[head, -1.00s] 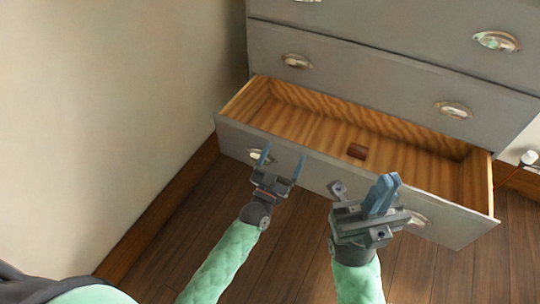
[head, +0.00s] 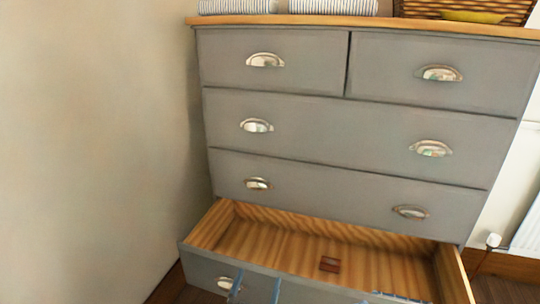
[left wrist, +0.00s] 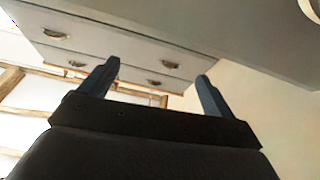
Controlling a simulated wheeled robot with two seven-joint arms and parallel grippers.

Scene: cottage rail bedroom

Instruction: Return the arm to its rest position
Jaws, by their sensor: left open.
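My left gripper (head: 256,289) shows only by its two blue fingertips at the bottom edge of the head view, in front of the open bottom drawer's face. The fingers are spread apart. In the left wrist view the left gripper (left wrist: 157,88) is open, with nothing between its fingers. My right gripper (head: 400,297) is a thin blue sliver at the bottom edge, by the drawer's front; its jaws cannot be made out. The rest of both arms is below the head view.
The upper drawers are shut. Folded striped cloths (head: 320,8) and a wicker basket (head: 520,10) stand on top. A plain wall (head: 90,130) is at the left.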

